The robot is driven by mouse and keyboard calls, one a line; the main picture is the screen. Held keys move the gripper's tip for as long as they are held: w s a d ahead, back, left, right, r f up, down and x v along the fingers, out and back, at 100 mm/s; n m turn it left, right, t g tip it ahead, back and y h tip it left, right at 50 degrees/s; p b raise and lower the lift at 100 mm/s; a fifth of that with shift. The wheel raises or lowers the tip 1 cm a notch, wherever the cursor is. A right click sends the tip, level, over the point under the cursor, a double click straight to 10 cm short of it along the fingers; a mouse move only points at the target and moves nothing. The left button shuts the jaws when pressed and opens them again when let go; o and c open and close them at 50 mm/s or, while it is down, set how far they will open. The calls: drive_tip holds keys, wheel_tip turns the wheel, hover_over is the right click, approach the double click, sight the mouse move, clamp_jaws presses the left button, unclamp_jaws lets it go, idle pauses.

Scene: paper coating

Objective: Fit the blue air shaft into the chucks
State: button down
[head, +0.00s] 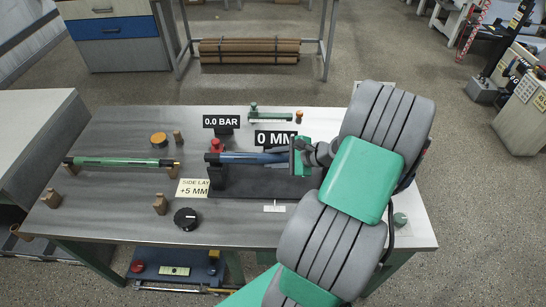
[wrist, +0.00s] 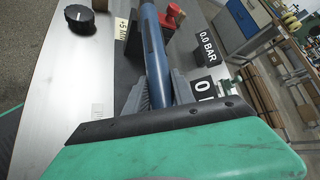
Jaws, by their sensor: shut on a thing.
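The blue air shaft (head: 245,158) lies roughly level above a dark base plate (head: 240,189) in the middle of the table. Its left end is at the dark chuck stand (head: 217,177) by a red part; whether it is seated there I cannot tell. My gripper (head: 293,160) is shut on the shaft toward its right end. In the wrist view the blue shaft (wrist: 155,50) runs between the two grey fingers of my gripper (wrist: 160,93) and away to the top. The right chuck and the shaft's right end are hidden behind my gripper and arm.
A green shaft (head: 120,162) rests on wooden supports at the left. A black knob (head: 186,218), a "SIDE LAY +5 MM" card (head: 194,188), a "0.0 BAR" sign (head: 221,121) and a "0 MM" sign (head: 275,138) surround the base plate. The table's front left is mostly clear.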

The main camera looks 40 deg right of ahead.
drive_tip(key=shift+f+b, duration=0.95)
drive_tip(key=shift+f, duration=1.05)
drive_tip(key=c, duration=1)
unclamp_jaws()
drive_tip(key=shift+o, duration=0.2)
drive_tip(key=shift+f, duration=0.1)
drive_tip(key=v, duration=0.8)
drive_tip(key=shift+w, duration=0.1)
